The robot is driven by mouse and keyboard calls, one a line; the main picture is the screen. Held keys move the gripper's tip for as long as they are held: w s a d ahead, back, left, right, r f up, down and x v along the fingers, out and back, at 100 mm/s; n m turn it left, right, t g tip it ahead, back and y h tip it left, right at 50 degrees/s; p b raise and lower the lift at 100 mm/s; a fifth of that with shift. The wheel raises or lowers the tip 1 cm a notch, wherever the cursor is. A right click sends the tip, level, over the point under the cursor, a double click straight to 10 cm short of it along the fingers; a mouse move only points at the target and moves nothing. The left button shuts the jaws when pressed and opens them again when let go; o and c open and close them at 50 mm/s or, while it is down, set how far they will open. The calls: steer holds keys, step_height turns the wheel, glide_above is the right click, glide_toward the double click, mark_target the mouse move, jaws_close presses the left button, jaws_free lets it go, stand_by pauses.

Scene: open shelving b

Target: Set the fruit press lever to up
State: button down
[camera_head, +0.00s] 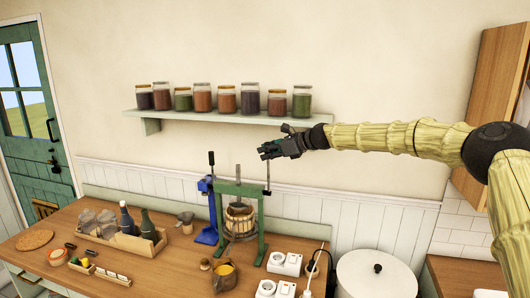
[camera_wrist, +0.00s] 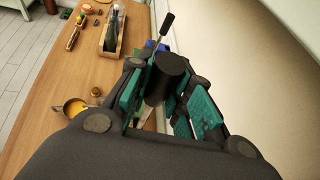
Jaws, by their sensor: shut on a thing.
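The fruit press (camera_head: 240,219) has a green frame and a wooden slatted basket, and stands on the wooden counter. Its lever (camera_head: 267,178) is a thin rod at the right end of the frame, standing about upright. My gripper (camera_head: 268,152) is at the top of this rod, reaching in from the right. In the wrist view, my gripper (camera_wrist: 160,100) has its green-padded fingers on either side of the lever's black cylindrical handle (camera_wrist: 167,78), shut on it. The fingers hide the handle in the head view. The press body is mostly hidden in the wrist view.
A blue tool (camera_head: 206,212) with an upright black-tipped lever stands left of the press. A shelf of jars (camera_head: 222,115) is on the wall just above and left of my gripper.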

steer(key=c, duration=1.3)
jaws_free()
steer(key=shift+d, duration=0.1)
steer(key=v, duration=1.2)
steer(key=shift+f, duration=0.15)
steer(key=shift+c, duration=0.2)
